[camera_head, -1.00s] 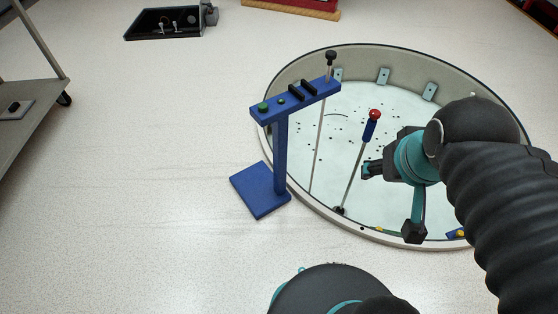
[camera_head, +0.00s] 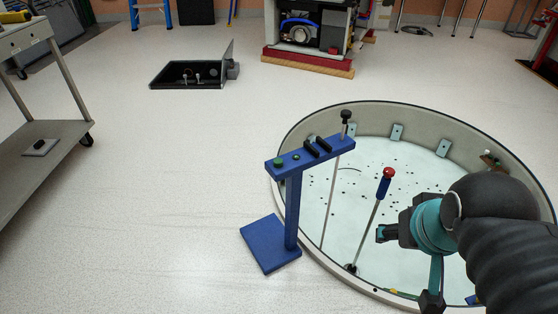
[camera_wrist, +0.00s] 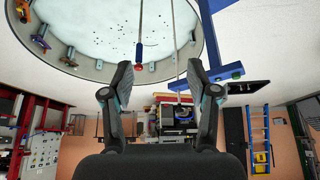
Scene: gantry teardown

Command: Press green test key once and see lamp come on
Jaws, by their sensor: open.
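A blue stand (camera_head: 292,205) on the floor carries a crossbar with a larger green round button (camera_head: 278,163) at its near end and a smaller green one (camera_head: 296,157) beside it. Which is key and which is lamp, and whether either is lit, I cannot tell. My gripper (camera_head: 382,233) is right of the stand, apart from it, over the round pit. In the wrist view my gripper (camera_wrist: 160,92) has its fingers spread with nothing between them. The stand's crossbar (camera_wrist: 226,73) shows there at upper right, beyond a finger.
A round pit (camera_head: 300,125) with a raised rim lies beside the stand. A rod with a red and blue top (camera_head: 386,183) and a black-knobbed rod (camera_head: 346,117) rise there. A grey cart (camera_head: 60,135) stands left. Floor left of the stand is clear.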

